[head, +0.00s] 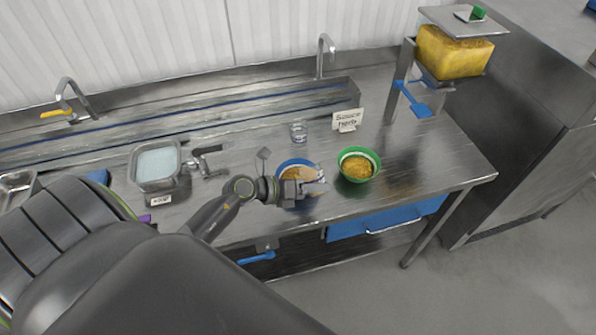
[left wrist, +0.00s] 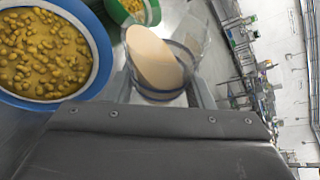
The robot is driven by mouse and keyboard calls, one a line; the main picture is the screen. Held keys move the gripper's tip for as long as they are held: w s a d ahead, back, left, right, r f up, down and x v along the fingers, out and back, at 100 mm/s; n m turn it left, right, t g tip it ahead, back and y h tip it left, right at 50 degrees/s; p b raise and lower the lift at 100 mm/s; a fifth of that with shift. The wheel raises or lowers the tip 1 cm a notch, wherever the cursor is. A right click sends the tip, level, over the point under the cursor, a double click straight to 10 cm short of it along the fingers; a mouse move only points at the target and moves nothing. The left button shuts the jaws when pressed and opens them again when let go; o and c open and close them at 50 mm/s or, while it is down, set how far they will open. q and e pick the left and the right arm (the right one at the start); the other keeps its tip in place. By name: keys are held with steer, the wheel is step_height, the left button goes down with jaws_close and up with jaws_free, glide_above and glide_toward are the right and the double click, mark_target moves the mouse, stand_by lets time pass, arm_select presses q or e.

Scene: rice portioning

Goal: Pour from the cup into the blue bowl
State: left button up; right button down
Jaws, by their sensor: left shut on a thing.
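The blue bowl (head: 283,163) stands on the steel counter, partly hidden behind my left gripper (head: 318,188). In the left wrist view the bowl (left wrist: 105,42) is at the upper left, with a yellow-brown, lumpy food in it. My left gripper is shut on a clear cup (left wrist: 187,50) with a smooth tan content. The cup looks tilted, and it is beside the blue bowl, apart from its rim in the wrist view. No stream of content shows. My right gripper is not in view.
A green bowl (head: 375,177) with yellow food stands just right of the gripper. A small glass (head: 298,132) and a sign (head: 347,121) stand behind. A metal container (head: 157,183) is at left, a dispenser (head: 455,52) at back right.

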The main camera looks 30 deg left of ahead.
arm_select(q)
steer(key=shift+f+n+h+b, duration=0.7)
steer(key=shift+n+b, duration=0.5)
steer(key=shift+b, duration=0.45)
stand_by(0.9)
steer(key=shift+r+n+h, duration=0.5)
steer(key=shift+r+n, duration=0.05)
steer(key=shift+n, duration=0.15)
stand_by(0.7)
steer(key=shift+w+a+r+n+h+b, duration=0.2)
steer(key=shift+a+r+n, duration=0.1)
steer(key=shift+a, duration=0.1)
steer(key=shift+w+a+r+n+h+b, duration=0.2)
steer(key=shift+a+n, duration=0.1)
steer(key=shift+a, duration=0.1)
stand_by(0.5)
steer(key=shift+w+a+r+n+h, duration=0.1)
steer(key=shift+a+r+n+h, duration=0.15)
steer(key=shift+r+n+h, duration=0.4)
stand_by(1.2)
